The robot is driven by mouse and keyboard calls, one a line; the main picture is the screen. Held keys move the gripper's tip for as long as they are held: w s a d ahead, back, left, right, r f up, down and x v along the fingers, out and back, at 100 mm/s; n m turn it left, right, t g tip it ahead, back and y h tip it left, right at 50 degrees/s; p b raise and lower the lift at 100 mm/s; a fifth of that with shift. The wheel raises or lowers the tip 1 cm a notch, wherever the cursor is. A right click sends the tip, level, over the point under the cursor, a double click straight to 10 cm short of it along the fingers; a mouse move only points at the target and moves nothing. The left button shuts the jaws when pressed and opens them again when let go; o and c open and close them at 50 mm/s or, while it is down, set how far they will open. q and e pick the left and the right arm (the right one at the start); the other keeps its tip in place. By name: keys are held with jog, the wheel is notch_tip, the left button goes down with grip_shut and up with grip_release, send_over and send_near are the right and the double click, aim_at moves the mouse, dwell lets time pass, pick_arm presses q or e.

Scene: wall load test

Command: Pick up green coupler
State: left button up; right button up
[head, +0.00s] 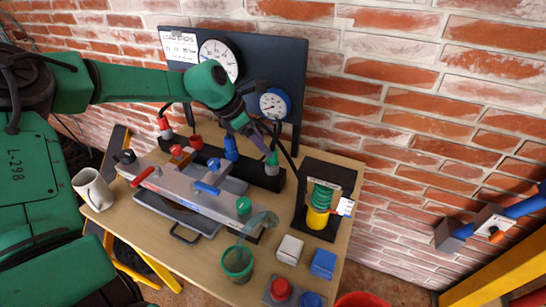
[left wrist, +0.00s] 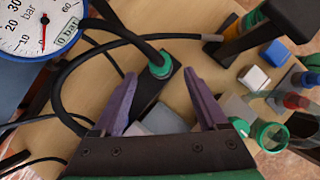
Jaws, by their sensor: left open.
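The green coupler (head: 272,159) stands at the right end of the black rack (head: 264,175) on the table, with a black hose attached. In the left wrist view the green coupler (left wrist: 160,66) lies just beyond and between my fingertips. My left gripper (head: 259,143) comes down from the upper left, close above the coupler. Its purple fingers (left wrist: 162,82) are open and empty; I cannot tell whether they touch the coupler. My right gripper is not in view.
A blue coupler (head: 231,150) and a red one (head: 195,142) stand left along the rack. Behind rises a dark panel with a blue-rimmed gauge (head: 274,103). Black hoses loop near the gripper. A grey fixture (head: 190,190) and a green cup (head: 237,263) are in front.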

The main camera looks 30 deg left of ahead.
aim_at(272, 150)
pick_arm(q)
jog(key=x, duration=0.2)
jog(key=p+x, duration=0.1)
jog(key=x, duration=0.2)
jog(key=shift+w+d+f, duration=0.15)
jog(key=shift+w+d, duration=0.05)
jog(key=shift+w, duration=0.15)
jog(key=shift+s, duration=0.1)
grip_shut()
notch_tip(272, 150, up, 20)
jog(key=b, duration=0.1)
